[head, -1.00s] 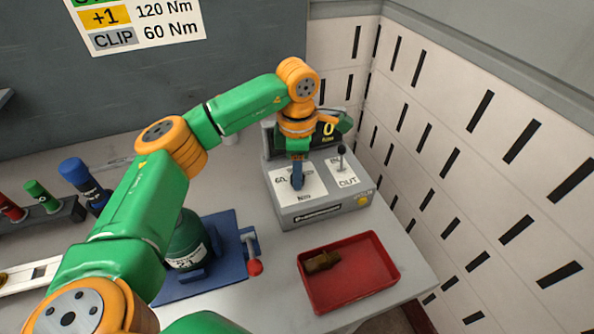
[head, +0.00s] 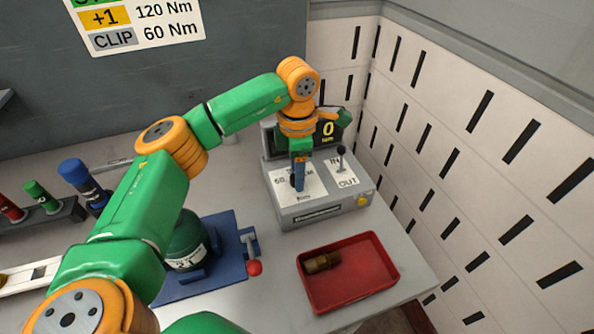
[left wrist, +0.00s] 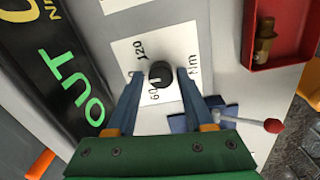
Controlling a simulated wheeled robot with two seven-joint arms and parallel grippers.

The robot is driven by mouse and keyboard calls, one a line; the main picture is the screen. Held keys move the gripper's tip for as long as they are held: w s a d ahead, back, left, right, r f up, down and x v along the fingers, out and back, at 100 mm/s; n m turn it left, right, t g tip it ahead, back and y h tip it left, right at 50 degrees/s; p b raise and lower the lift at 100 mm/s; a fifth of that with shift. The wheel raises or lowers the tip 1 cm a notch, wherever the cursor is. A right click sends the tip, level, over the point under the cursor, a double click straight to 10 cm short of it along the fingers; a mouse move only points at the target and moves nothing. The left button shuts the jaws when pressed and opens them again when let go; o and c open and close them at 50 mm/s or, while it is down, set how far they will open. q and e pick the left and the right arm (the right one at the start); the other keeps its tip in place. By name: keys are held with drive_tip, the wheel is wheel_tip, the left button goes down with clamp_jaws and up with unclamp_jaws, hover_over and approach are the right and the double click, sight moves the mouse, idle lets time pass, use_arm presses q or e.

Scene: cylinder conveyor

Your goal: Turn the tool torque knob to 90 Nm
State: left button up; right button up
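The black torque knob (left wrist: 161,73) sits on a white label plate (left wrist: 183,45) marked 60, 120 and Nm. Its exact pointer direction is hard to tell. My left gripper (left wrist: 159,73) is open, with one blue finger on each side of the knob; small gaps show between the fingers and the knob. In the head view the left gripper (head: 299,186) points down over the tool's grey control box (head: 325,211) and largely hides the knob. The box's display (head: 328,130) reads 0 Nm. My right gripper is not in view.
A lever (head: 341,158) marked IN and OUT stands right of the knob. A red tray (head: 375,284) holding a brass-coloured part (head: 322,262) is in front. A blue fixture (head: 222,225) with a green cylinder and red-tipped handle (head: 254,267) is left. A slotted wall rises at right.

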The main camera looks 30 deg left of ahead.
use_arm(q)
drive_tip(key=shift+o, duration=0.6)
wheel_tip(320, 180, up, 7)
drive_tip(key=shift+s+d+r+b, duration=0.1)
drive_tip(key=shift+s+d+b, duration=0.05)
drive_tip(key=shift+b, duration=0.45)
